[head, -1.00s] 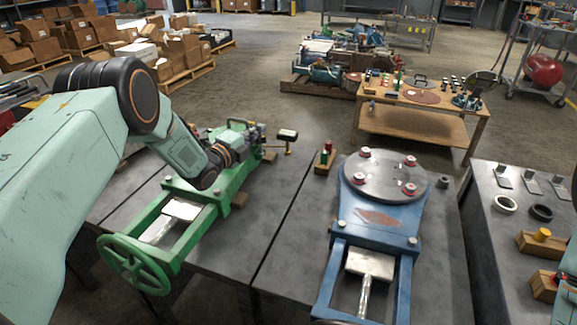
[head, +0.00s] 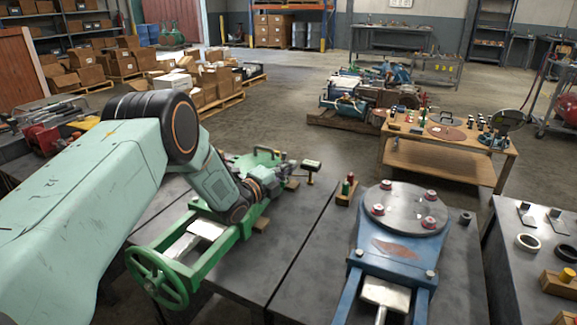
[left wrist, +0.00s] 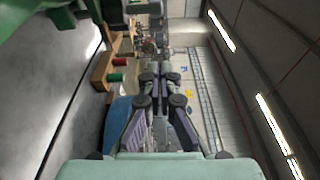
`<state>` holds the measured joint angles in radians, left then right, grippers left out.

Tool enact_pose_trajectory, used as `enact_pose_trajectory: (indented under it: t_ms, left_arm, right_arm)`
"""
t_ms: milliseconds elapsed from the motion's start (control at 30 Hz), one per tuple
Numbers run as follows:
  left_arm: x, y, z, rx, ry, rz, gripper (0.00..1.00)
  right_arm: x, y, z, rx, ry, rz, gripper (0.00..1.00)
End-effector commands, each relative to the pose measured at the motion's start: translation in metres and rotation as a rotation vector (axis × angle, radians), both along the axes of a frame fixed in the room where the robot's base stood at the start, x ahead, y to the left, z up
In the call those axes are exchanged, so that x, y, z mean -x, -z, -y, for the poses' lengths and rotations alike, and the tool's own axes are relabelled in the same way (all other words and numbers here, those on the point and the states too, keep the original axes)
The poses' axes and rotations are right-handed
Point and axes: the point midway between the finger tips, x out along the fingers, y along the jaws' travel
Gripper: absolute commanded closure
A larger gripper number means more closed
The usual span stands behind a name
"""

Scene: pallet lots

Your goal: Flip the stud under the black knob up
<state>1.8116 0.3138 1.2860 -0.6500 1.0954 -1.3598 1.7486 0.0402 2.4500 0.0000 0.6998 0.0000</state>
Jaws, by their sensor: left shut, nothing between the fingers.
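My right gripper is not in view.
A wooden block (head: 345,198) with a red and a green knob stands between the green machine and the blue machine (head: 380,270) with its round plate. It also shows in the left wrist view (left wrist: 103,70). A right-hand table holds rings (head: 527,243) and blocks.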

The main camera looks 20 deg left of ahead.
Motion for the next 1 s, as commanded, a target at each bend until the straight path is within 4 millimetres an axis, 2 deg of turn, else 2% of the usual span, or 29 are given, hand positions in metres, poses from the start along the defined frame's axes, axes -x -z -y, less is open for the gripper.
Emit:
enact_pose_trajectory:
  t_ms: [33,300,500,667,1000]
  left_arm:
    - [0.007,-0.005,-0.004,0.003,-0.003,0.0,1.0]
    - [0.051,-0.005,-0.02,0.003,-0.004,0.001,1.0]
    - [0.074,-0.004,-0.026,0.002,-0.003,0.003,1.0]
    - [0.081,-0.003,-0.027,0.0,-0.002,0.004,1.0]
    - [0.083,-0.002,-0.025,0.001,-0.001,0.004,1.0]
  right_arm:
    - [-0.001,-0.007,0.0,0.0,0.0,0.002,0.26]
    - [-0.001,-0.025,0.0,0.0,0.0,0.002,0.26]
    - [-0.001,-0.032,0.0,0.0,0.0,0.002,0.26]
    - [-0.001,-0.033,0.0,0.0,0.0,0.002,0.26]
    - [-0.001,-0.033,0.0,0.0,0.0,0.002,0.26]
